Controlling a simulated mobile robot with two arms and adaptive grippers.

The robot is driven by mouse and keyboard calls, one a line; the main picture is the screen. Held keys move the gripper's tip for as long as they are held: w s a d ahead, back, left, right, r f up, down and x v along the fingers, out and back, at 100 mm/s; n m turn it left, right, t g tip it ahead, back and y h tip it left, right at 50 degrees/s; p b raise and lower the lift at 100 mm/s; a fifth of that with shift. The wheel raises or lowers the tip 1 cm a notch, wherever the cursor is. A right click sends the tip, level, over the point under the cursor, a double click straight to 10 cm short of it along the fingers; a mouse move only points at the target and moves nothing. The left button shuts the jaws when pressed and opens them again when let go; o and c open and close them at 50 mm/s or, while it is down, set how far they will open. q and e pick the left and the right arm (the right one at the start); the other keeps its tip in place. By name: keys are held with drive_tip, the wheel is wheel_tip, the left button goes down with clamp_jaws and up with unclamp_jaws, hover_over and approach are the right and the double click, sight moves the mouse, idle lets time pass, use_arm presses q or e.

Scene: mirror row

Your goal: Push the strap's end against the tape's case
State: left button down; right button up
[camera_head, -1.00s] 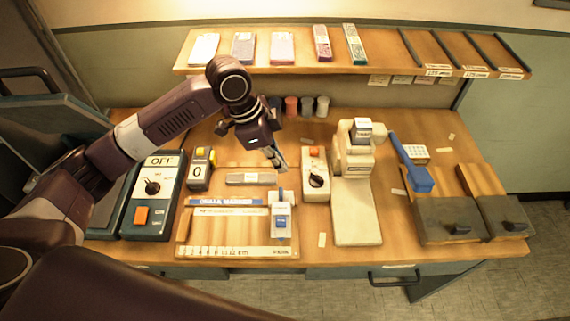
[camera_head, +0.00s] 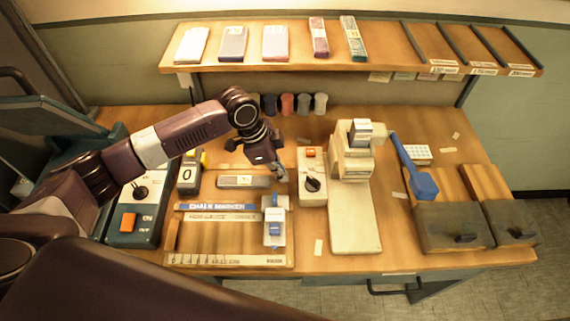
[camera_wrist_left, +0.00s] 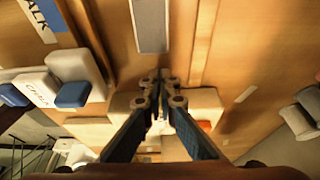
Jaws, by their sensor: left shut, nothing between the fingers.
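A white case with blue parts (camera_head: 273,232), which looks like the tape, lies at the right end of the wooden tray (camera_head: 228,231). In the left wrist view the white case with blue lettering (camera_wrist_left: 36,88) is at the left, beside a pale block and blue pieces. I cannot tell for sure which part is the strap. My left gripper (camera_head: 281,174) is shut and empty, pointing down between a grey labelled bar (camera_head: 240,181) and a white switch box (camera_head: 312,183), behind the tape. Its fingertips (camera_wrist_left: 160,78) meet in the left wrist view. My right gripper is not in view.
A beige machine (camera_head: 352,210) stands right of the switch box. A counter showing 0 (camera_head: 188,176) and a control box (camera_head: 138,212) stand left. A shelf (camera_head: 290,63) runs above the back.

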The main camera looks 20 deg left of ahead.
sight(256, 179)
use_arm(q)
drive_tip(key=shift+s+a+r, duration=0.1)
drive_tip(key=shift+s+a, duration=0.15)
drive_tip(key=shift+a, duration=0.3)
drive_tip(key=shift+s+a, duration=0.1)
drive_tip(key=shift+a, duration=0.35)
drive_tip(key=a+p, duration=0.1)
drive_tip(key=s+a+p, duration=0.1)
drive_tip(key=a, duration=0.1)
drive_tip(key=a+p, duration=0.1)
drive_tip(key=a, duration=0.1)
drive_tip(key=shift+s, duration=0.25)
drive_tip(key=shift+s+a, duration=0.1)
drive_tip(key=shift+a, duration=0.05)
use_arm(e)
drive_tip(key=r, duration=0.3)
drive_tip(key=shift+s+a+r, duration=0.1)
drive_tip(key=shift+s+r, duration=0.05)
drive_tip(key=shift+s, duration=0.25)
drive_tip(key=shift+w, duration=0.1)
